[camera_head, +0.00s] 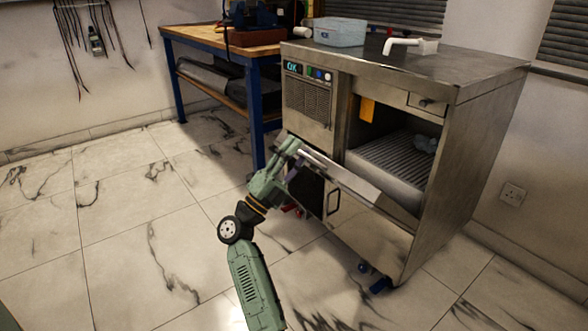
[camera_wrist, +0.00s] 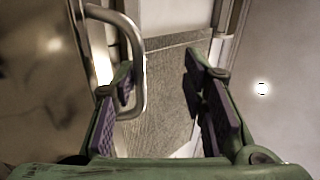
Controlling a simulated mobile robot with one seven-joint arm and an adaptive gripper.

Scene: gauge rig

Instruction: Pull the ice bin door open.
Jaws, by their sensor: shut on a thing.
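The ice bin door (camera_head: 365,185) is a metal flap on the front of the steel ice machine (camera_head: 480,120). It is tilted outward, and the bin opening behind it shows a ribbed interior. My gripper (camera_head: 291,147) is at the upper left end of the door. In the wrist view, a bent silver handle (camera_wrist: 140,70) passes beside the left finger, and the fingers of my gripper (camera_wrist: 162,92) stand some way apart. My gripper is shut on the handle, though the exact contact is hard to see.
A blue-legged workbench (camera_head: 258,110) stands left of the machine. A small lower handle (camera_head: 333,202) is below the door. The tiled floor (camera_head: 120,220) to the left is clear.

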